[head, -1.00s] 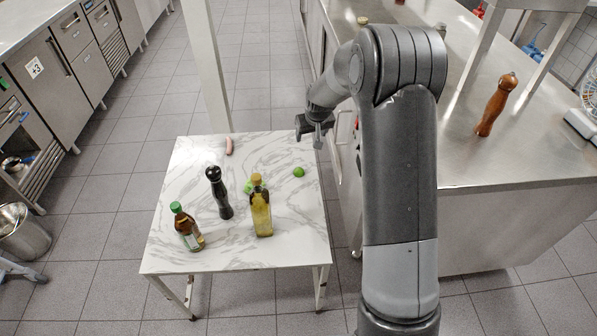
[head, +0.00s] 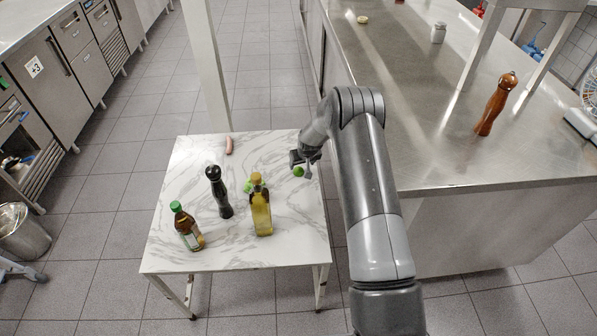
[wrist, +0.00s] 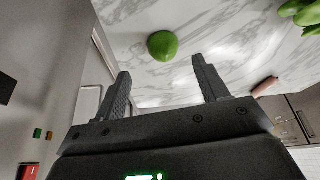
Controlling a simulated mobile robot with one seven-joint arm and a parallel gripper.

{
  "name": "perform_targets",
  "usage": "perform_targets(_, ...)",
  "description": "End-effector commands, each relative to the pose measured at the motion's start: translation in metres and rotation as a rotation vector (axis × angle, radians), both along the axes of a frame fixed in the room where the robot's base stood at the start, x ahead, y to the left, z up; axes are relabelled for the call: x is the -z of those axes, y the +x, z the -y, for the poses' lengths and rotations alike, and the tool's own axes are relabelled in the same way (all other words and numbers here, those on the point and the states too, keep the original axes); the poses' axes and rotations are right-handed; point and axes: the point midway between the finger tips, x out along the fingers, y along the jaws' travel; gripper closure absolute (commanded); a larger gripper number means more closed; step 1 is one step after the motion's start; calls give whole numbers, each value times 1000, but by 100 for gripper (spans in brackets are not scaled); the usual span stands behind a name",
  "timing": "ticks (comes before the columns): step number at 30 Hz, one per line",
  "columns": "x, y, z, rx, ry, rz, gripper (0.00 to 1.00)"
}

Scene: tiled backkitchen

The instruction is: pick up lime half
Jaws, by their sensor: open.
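The lime half (head: 298,171) is a small green dome on the right side of the white marble-patterned table (head: 185,165). My gripper (head: 304,166) is over the table's right edge, right by the lime half in the head view and partly in front of it. In the wrist view the lime half (wrist: 162,45) lies beyond the fingertips, between their lines. My gripper (wrist: 163,78) is open there, with nothing between its two fingers. The two do not appear to touch.
An oil bottle (head: 261,208), a black pepper mill (head: 219,192) and a green-capped bottle (head: 186,227) stand left of the lime. Green produce (head: 249,186) lies behind the oil bottle. A sausage (head: 229,145) lies at the back. A steel counter (head: 440,150) runs along the right.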

Motion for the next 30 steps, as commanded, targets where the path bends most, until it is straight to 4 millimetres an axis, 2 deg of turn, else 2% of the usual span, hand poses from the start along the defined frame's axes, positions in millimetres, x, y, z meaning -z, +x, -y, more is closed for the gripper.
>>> perform_targets(5,10,3,-2,0,0,0,33)
perform_targets(15,48,16,-10,1,0,0,33)
perform_targets(25,53,18,-11,0,0,1,33)
perform_targets(30,53,18,-11,0,0,1,46)
